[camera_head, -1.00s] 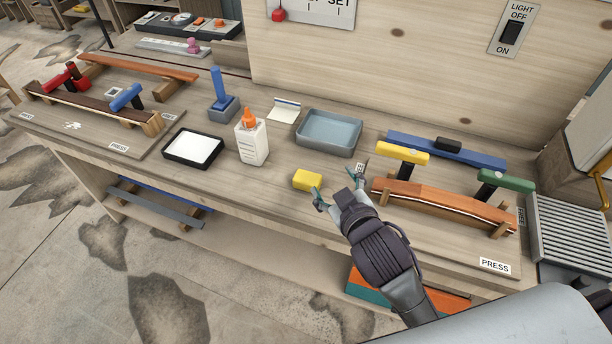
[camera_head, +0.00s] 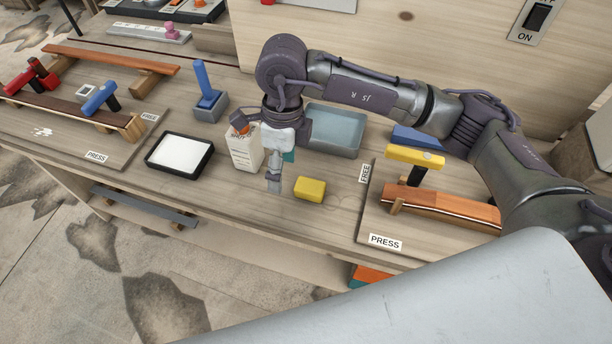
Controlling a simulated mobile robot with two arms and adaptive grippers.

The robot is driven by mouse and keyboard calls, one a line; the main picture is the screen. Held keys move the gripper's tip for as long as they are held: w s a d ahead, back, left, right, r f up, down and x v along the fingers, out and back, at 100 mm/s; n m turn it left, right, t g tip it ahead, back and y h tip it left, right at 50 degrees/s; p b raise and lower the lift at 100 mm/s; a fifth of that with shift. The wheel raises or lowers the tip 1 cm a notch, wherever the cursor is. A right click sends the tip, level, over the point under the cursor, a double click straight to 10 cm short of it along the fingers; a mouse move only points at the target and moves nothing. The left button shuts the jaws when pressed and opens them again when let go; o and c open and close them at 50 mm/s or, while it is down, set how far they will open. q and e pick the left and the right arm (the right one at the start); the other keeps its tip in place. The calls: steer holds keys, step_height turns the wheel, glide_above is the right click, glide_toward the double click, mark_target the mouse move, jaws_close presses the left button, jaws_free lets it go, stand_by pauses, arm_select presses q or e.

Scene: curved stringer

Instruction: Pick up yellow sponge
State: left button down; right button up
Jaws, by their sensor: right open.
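The yellow sponge (camera_head: 310,189) lies flat on the wooden workbench, in front of the grey-blue tray. My right gripper (camera_head: 279,174) points down just to the left of the sponge, with its jaws open and nothing seen between them. A small gap shows between the gripper and the sponge in the picture; its height above the bench is hard to judge. My left gripper is not in view.
The grey-blue tray (camera_head: 338,133) is behind the sponge. A black-rimmed white pad (camera_head: 181,154) lies left. A clamping board (camera_head: 376,227) with a yellow-handled clamp (camera_head: 415,157) is right.

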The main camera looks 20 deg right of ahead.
steer(key=w+d+h, duration=0.2)
steer(key=d, duration=0.2)
steer(key=p, duration=0.2)
glide_above(310, 185)
steer(key=shift+t, duration=0.3)
steer(key=f, duration=0.4)
steer(key=a+f, duration=0.1)
steer(key=f, duration=0.1)
steer(key=shift+s+f, duration=0.1)
steer(key=shift+s, duration=0.1)
steer(key=shift+d+f, duration=0.1)
steer(key=shift+f, duration=0.8)
steer(key=f+p, duration=0.2)
steer(key=f, duration=0.1)
steer(key=shift+w+d+f, duration=0.1)
steer(key=shift+d+f, duration=0.2)
steer(key=shift+d, duration=0.05)
steer(key=shift+f, duration=0.45)
steer(key=c, duration=1)
